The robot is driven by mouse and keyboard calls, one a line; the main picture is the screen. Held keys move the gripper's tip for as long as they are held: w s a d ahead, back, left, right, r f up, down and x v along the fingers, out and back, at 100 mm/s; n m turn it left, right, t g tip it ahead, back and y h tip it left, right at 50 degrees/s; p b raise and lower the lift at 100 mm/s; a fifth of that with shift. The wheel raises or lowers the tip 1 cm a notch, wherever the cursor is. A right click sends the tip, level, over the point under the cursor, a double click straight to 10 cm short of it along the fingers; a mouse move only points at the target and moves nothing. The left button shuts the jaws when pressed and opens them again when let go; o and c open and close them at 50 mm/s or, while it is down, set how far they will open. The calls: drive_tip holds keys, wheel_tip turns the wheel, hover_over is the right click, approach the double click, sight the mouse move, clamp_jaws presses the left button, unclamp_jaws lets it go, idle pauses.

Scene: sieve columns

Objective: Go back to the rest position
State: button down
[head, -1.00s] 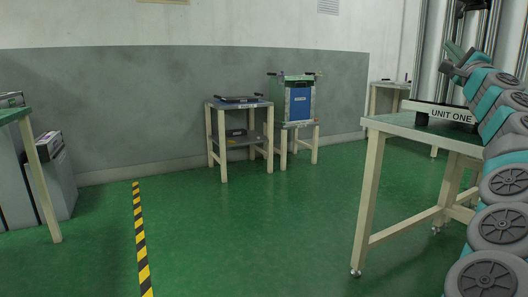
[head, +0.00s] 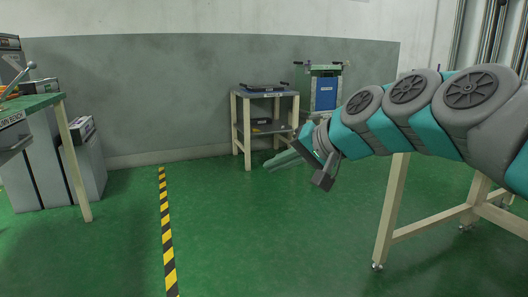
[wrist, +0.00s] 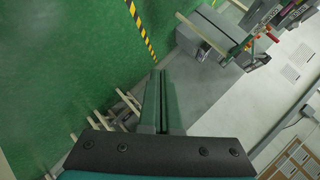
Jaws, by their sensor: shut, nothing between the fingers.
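My gripper (head: 285,160) is at the end of my arm, which reaches in from the right edge of the head view. It hangs in free air over the green floor, in front of the small tables by the wall. In the wrist view the two long green fingers of my gripper (wrist: 163,90) lie close together with nothing between them. They touch no object that I can see.
A cream-legged table (head: 392,205) stands at the right, partly behind my arm. A small shelf table (head: 236,128) and a green-and-blue unit (head: 325,92) stand by the wall. A green-topped bench (head: 40,101) is at left. The floor (head: 250,240) is clear, with a striped line (head: 166,230).

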drive_tip(key=s+d+f+n+g+h, duration=0.1)
drive_tip(key=s+d+f+g+h, duration=0.25)
drive_tip(key=s+f, duration=0.7)
drive_tip(key=s+d+f+g+h, duration=0.25)
drive_tip(key=s+d+f, duration=0.25)
drive_tip(key=s+f, duration=0.5)
drive_tip(key=s+d+f+n+g+h, duration=0.1)
drive_tip(key=s+d+f+g+h, duration=0.2)
drive_tip(key=s+f, duration=0.65)
wheel_tip(320, 180, up, 16)
drive_tip(key=s+d+p, duration=0.1)
drive_tip(key=s+p, duration=0.1)
drive_tip(key=p, duration=1.3)
drive_tip(key=shift+s+y, duration=0.2)
drive_tip(key=shift+y, duration=0.1)
